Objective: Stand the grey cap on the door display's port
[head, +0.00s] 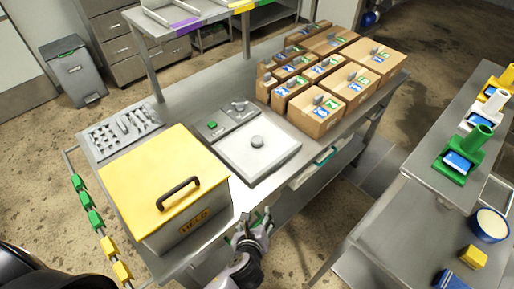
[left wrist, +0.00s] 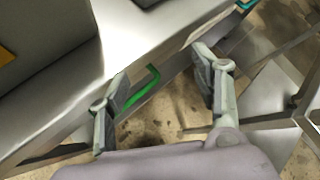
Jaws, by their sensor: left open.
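My left gripper (head: 253,221) is open and empty at the bench's front edge, right of the yellow box. In the left wrist view its spread fingers (left wrist: 158,78) are over the edge and the floor. A pale square plate (head: 262,160) with a grey round knob (head: 257,142) lies on the bench. A small grey panel (head: 213,127) with a green button is behind it. Upright devices with blue screens and round tubes stand at the right, the nearest green (head: 457,163). I cannot tell for certain which piece is the grey cap or the door display. My right gripper is not in view.
A yellow-lidded box (head: 160,175) with a dark handle fills the bench's left front. Several cartons (head: 318,112) crowd its right end. A grey tray of tools (head: 122,132) is at the back left. A side table (head: 400,220) at the right holds a round tub (head: 489,225).

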